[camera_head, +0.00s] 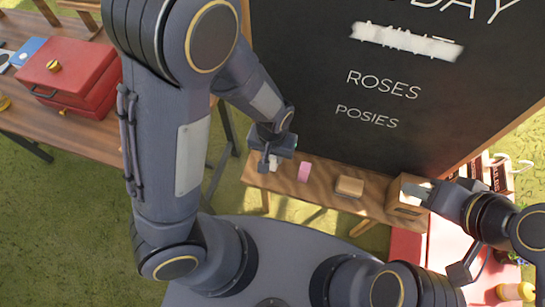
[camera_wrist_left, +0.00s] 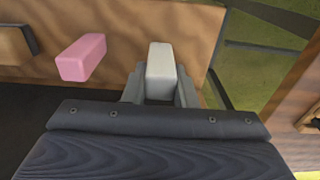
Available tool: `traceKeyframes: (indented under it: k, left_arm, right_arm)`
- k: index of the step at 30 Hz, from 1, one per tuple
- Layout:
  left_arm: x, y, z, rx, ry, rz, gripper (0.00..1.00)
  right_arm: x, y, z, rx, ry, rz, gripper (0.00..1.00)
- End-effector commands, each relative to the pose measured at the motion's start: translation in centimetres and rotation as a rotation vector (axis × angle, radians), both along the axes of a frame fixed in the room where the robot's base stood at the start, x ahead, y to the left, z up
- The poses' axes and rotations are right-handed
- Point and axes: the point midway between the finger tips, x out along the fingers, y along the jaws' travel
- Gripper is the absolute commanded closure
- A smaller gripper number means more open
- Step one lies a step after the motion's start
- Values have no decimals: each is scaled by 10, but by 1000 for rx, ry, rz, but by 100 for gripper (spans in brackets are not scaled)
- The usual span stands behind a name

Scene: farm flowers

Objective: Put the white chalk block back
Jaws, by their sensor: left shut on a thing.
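The white chalk block (camera_wrist_left: 160,62) is between the fingers of my left gripper (camera_wrist_left: 160,88) in the left wrist view. The gripper is shut on it. In the head view my left gripper (camera_head: 271,160) is at the left end of the wooden ledge (camera_head: 325,190) below the chalkboard, and a small part of the chalk shows there. I cannot tell whether the chalk touches the ledge. My right gripper (camera_head: 415,191) is at the ledge's right end, over a wooden box (camera_head: 403,204); its finger opening is unclear.
A pink chalk block (camera_head: 304,171) lies on the ledge to the right of the white one, with a wooden eraser (camera_head: 350,187) further right. The chalkboard (camera_head: 340,80) rises behind the ledge. A red case (camera_head: 70,75) sits on a table at the left.

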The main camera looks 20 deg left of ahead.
Motion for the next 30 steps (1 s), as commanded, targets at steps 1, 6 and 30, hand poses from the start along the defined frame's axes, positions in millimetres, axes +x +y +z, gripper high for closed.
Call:
traceKeyframes:
  k: [1,6,30]
  left_arm:
    - [-1,1,-10,3,5,0,100]
    - [-1,0,-19,0,2,0,100]
    - [-1,0,-15,-1,0,0,53]
  right_arm:
    - [0,0,-2,0,0,0,64]
    - [0,0,-2,0,0,0,64]
    - [0,0,-1,0,0,0,64]
